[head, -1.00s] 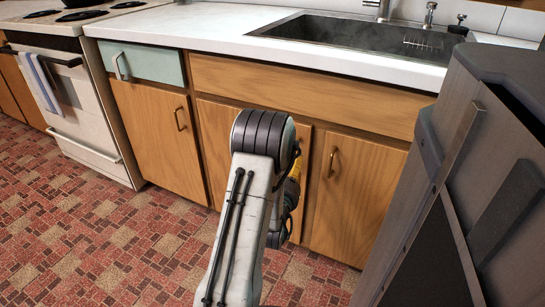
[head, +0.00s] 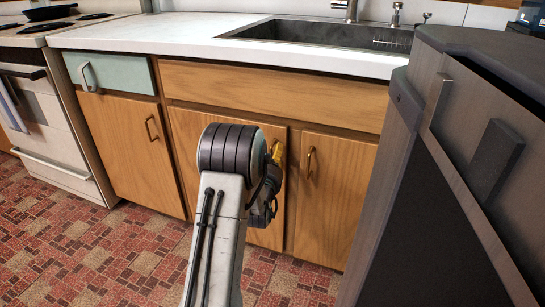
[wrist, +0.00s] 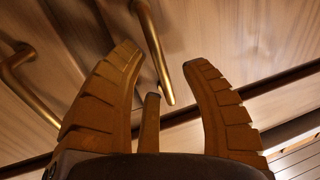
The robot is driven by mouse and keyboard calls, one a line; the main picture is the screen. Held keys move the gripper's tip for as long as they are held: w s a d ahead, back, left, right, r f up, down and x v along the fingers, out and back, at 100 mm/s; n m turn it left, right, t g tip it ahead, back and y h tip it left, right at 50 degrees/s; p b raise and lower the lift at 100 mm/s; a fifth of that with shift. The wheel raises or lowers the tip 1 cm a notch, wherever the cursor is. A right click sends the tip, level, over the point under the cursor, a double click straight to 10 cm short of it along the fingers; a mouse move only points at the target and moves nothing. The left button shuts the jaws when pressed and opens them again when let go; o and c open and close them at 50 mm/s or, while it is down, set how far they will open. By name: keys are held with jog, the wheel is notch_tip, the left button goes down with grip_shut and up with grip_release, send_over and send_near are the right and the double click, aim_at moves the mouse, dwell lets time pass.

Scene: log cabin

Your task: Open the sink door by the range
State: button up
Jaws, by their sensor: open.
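Under the sink are two wooden doors: a middle door (head: 187,140), nearer the range, and a right door (head: 335,205) with a brass handle (head: 310,162). My arm covers part of the middle door, and I cannot see its handle in the head view. My gripper shows only as a bit of yellow beside the arm there. In the wrist view my gripper (wrist: 163,58) is open, with a brass handle (wrist: 152,45) between its fingers, not gripped. A second brass handle (wrist: 28,75) is to the left. I cannot tell whether the fingers touch the handle. The doors look shut.
The white range (head: 45,120) stands at the left, next to a wooden door (head: 125,150) below a pale green drawer (head: 112,72). A grey cabinet-like unit (head: 470,130) is close on the right. Red tiled floor (head: 85,245) is free at the left front.

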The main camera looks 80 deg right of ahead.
jog(key=shift+o, duration=0.3)
grip_shut()
dwell(0.4)
